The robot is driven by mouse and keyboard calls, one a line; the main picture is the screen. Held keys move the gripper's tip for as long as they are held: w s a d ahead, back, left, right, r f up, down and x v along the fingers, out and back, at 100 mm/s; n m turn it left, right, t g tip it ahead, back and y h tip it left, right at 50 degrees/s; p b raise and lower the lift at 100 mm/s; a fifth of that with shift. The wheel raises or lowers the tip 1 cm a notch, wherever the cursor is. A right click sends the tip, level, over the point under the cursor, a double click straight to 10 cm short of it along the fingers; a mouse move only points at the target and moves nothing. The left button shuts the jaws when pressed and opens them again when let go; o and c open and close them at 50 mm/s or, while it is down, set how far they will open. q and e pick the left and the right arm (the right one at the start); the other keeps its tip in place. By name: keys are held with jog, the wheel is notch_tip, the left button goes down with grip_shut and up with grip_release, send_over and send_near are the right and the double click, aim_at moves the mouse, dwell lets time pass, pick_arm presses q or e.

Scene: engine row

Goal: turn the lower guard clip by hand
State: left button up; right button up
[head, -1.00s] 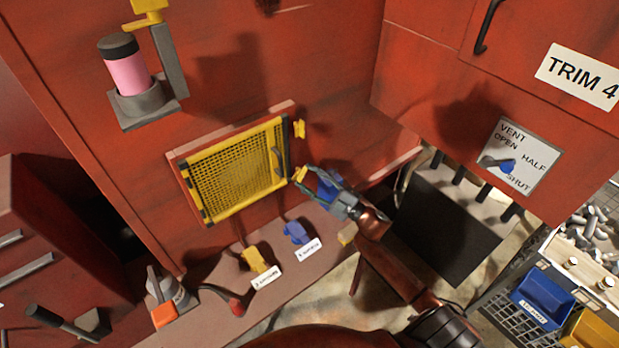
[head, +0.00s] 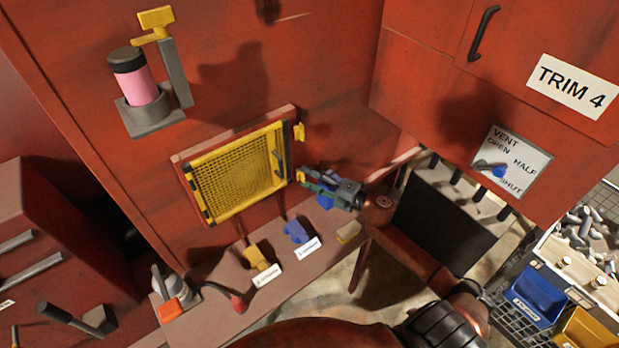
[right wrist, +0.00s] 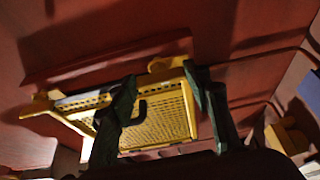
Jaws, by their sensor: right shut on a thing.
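The yellow mesh guard (head: 238,174) sits shut in its frame on the red engine wall in the head view; it also fills the middle of the right wrist view (right wrist: 160,125). The lower guard clip (head: 300,176) is a small yellow piece at the guard's right edge. The upper clip (head: 299,132) stands above it on the same edge. My right gripper (head: 304,178) is shut on the lower clip, its fingers partly hiding it. In the right wrist view its two dark fingers (right wrist: 160,76) reach up to the guard's edge. My left gripper is not in view.
Below the guard, a ledge carries a yellow valve handle (head: 259,257), a blue one (head: 296,232) and a red-tipped lever (head: 237,302). A vent dial plate (head: 512,160) is on the right. Blue (head: 539,294) and yellow bins stand at lower right.

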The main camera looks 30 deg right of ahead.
jog(key=shift+w+d+r, duration=0.1)
jog(key=shift+r, duration=0.1)
jog(key=o, duration=1.2)
jog(key=shift+f, duration=0.15)
jog(key=shift+c, duration=0.2)
jog(key=shift+s, duration=0.2)
jog(key=v, duration=1.1)
jog(key=shift+s+d, duration=0.2)
jog(key=shift+s, duration=0.1)
